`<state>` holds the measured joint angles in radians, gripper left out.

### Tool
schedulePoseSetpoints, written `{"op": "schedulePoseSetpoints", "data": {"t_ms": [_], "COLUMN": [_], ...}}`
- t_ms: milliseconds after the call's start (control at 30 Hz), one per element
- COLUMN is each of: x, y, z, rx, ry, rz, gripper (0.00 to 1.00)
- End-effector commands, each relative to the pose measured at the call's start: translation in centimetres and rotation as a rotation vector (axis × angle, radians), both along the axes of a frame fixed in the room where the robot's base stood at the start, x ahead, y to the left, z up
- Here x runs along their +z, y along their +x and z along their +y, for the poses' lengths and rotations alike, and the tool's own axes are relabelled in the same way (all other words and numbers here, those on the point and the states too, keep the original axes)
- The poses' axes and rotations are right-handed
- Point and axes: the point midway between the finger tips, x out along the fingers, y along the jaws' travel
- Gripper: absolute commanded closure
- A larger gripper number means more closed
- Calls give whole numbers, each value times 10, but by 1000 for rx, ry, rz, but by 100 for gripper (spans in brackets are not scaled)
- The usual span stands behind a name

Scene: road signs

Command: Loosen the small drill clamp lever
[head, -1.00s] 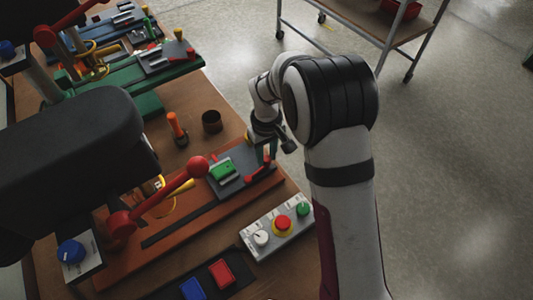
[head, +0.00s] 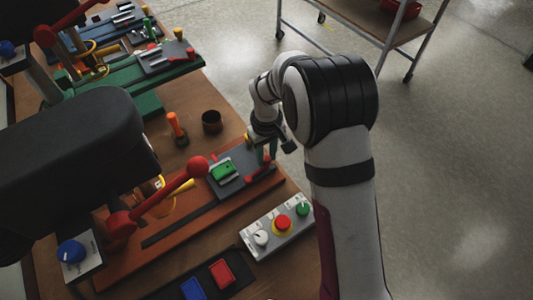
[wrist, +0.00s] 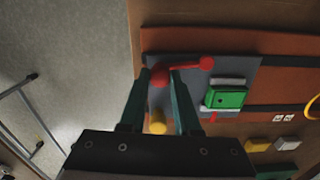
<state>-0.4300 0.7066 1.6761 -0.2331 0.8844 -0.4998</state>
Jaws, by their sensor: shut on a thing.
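The red clamp lever (head: 257,169) lies on the grey plate (head: 233,192) at the near end of the small drill's orange-brown base. In the wrist view the lever (wrist: 187,67) runs sideways, with a round knob at each end. My gripper (wrist: 160,77) has one finger on each side of its left knob and is shut on it. In the head view my gripper (head: 266,155) is above the far end of the lever, small and partly hidden by my arm. A green block (head: 222,172) sits in a holder beside the lever.
A large red drill handle (head: 170,190) and a dark drill head (head: 70,155) stand to the left. A button box (head: 281,231) is in front of the base. A dark cup (head: 212,122) and an orange-handled tool (head: 175,126) stand behind. A yellow piece (wrist: 157,127) shows below the fingers.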

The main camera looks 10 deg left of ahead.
Motion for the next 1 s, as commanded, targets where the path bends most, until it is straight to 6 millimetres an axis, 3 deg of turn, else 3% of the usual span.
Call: {"op": "schedulePoseSetpoints", "data": {"t_ms": [467, 1000], "x": [1, 1], "y": [-1, -21], "z": [-2, -18], "rx": [-39, -429], "ry": [1, 1], "rz": [-2, -2], "gripper": [100, 100]}}
